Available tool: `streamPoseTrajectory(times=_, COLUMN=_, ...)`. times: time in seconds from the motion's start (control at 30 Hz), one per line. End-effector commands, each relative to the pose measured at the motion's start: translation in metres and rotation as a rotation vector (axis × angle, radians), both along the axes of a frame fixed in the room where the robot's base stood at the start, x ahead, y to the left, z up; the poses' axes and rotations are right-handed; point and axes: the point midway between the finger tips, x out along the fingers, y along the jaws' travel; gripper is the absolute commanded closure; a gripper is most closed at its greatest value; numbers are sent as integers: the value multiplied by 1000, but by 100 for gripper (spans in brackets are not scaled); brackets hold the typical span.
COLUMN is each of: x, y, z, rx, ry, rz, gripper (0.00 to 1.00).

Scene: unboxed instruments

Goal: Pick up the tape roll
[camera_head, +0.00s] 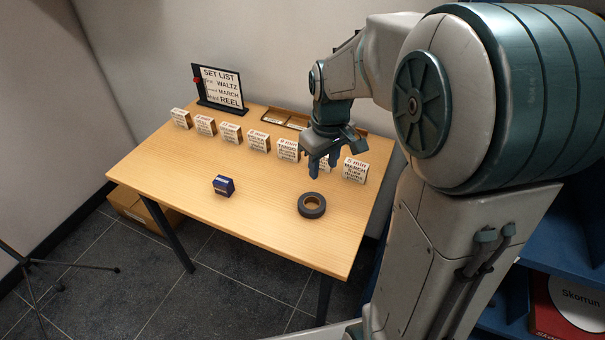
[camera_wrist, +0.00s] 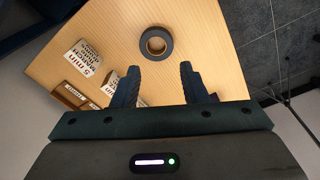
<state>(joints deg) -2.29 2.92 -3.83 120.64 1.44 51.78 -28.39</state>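The tape roll (camera_head: 311,205) is a dark grey ring with a tan core, lying flat on the wooden table near its front right part. In the wrist view the tape roll (camera_wrist: 156,43) lies beyond the fingertips, roughly between their directions. My gripper (camera_head: 322,170) is above the table, behind and above the tape roll, pointing down and apart from it. In the wrist view my gripper (camera_wrist: 160,72) has its two dark fingers spread wide with nothing between them.
A row of white cards, one a MARCH card (camera_head: 355,169), stands behind the roll. A small blue box (camera_head: 223,185) sits to its left. A set list sign (camera_head: 219,88) and a wooden tray (camera_head: 284,118) are at the back. The table (camera_head: 262,225) is clear around the roll.

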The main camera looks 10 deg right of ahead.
Motion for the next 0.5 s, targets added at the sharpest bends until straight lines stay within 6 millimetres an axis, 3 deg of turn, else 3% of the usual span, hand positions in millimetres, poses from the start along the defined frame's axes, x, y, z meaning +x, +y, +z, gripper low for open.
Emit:
streamPoseTrajectory(times=0.03, x=16, y=-1, z=-11, rx=-5, ry=21, rz=41, gripper=60)
streamPoseTrajectory(times=0.2, x=51, y=-6, z=-36, rx=-18, ry=60, rz=161, gripper=60)
streamPoseTrajectory(times=0.5, x=69, y=-9, z=-65, rx=-23, ry=85, rz=232, gripper=60)
